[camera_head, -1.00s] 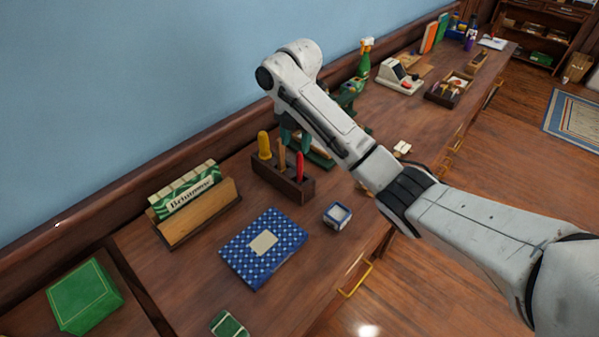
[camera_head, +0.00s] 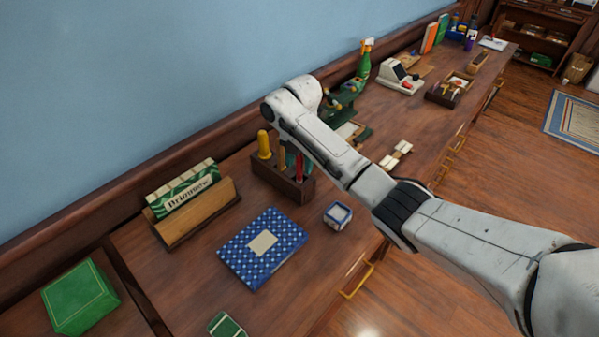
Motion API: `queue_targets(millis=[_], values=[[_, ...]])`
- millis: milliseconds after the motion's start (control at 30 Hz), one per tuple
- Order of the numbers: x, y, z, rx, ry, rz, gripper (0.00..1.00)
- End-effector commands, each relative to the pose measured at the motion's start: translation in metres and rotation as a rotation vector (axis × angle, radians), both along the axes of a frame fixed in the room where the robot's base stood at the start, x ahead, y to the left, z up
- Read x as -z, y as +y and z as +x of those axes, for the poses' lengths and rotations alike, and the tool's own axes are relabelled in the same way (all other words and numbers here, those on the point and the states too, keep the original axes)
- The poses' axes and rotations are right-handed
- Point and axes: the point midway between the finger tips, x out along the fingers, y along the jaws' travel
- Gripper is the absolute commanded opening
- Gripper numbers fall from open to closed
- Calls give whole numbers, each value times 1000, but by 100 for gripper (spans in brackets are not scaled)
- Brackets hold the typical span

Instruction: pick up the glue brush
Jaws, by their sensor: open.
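A dark wooden tool block (camera_head: 266,173) stands on the desk and holds upright tools: a yellow-handled one (camera_head: 264,145), a thin brown-handled one (camera_head: 282,155) and a red one (camera_head: 299,166). Which of them is the glue brush I cannot tell for sure; the thin brown handle looks most like a brush.
A blue patterned book (camera_head: 235,249) and a small blue-and-white box (camera_head: 338,215) lie in front of the block. A wooden card holder (camera_head: 205,218) stands to the left. A green tool (camera_head: 350,95), a green bottle (camera_head: 364,64) and pale pieces (camera_head: 391,160) are farther right.

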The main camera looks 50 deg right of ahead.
Motion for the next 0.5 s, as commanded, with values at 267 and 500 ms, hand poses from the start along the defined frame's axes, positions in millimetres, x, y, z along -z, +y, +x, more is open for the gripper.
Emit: queue_targets(millis=[267,500], values=[[7,0,0,0,-1,-1,50],[7,0,0,0,0,-1,32]])
